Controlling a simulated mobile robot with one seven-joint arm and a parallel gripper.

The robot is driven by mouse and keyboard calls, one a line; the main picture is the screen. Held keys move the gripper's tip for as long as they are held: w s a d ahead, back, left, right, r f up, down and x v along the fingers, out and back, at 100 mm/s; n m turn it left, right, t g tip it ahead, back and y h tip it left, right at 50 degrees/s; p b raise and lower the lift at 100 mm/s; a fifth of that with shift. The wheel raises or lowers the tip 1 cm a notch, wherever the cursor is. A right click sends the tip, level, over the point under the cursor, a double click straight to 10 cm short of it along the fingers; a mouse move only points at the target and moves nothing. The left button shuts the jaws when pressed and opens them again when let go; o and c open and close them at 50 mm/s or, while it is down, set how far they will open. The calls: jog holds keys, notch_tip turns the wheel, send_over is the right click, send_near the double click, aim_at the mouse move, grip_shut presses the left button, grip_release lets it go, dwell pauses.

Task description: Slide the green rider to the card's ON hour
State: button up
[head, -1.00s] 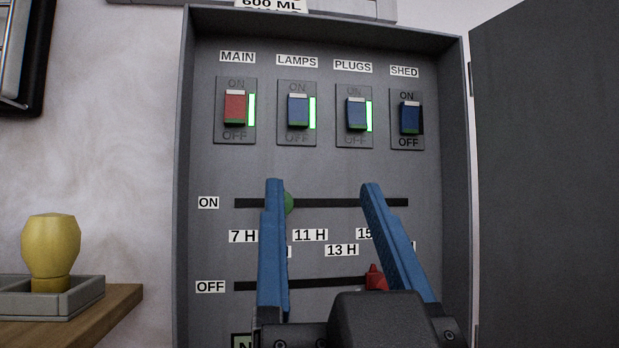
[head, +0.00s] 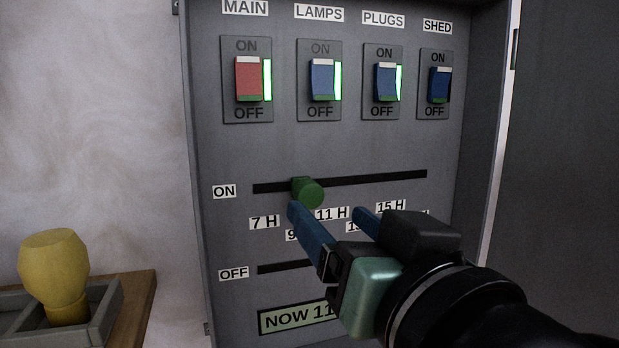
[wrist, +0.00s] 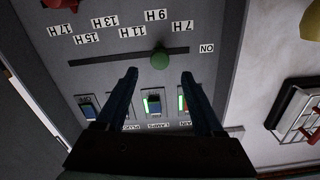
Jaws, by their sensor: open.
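The green rider (head: 308,192) sits on the ON slot (head: 385,180), left of its middle, above the 9 H label, which is partly covered in the head view. My gripper (head: 327,210) is open and empty, its fingertips just below the ON slot in the picture. In the wrist view, which is upside down, the rider (wrist: 160,59) lies just beyond the fingertips (wrist: 160,74), in line with the gap between them. Whether the fingers reach the rider's depth is unclear. No hour card is in view.
Above the slots are four-word-labelled switches, MAIN (head: 248,78), LAMPS (head: 322,79), PLUGS (head: 385,80) and SHED (head: 438,84); SHED has no green light. A NOW plate (head: 290,318) is partly covered below. The open cabinet door (head: 570,140) stands right; a yellow object (head: 53,265) stands left.

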aim_at(312, 196)
jog(key=p+x, duration=0.2)
jog(key=x, duration=0.4)
jog(key=shift+w+r, duration=0.2)
jog(key=shift+w+a+f+p, duration=0.15)
jog(key=shift+w+a+p, duration=0.25)
jog(key=shift+w, duration=0.3)
jog(key=shift+d, duration=0.15)
jog(key=shift+c, duration=0.2)
grip_shut()
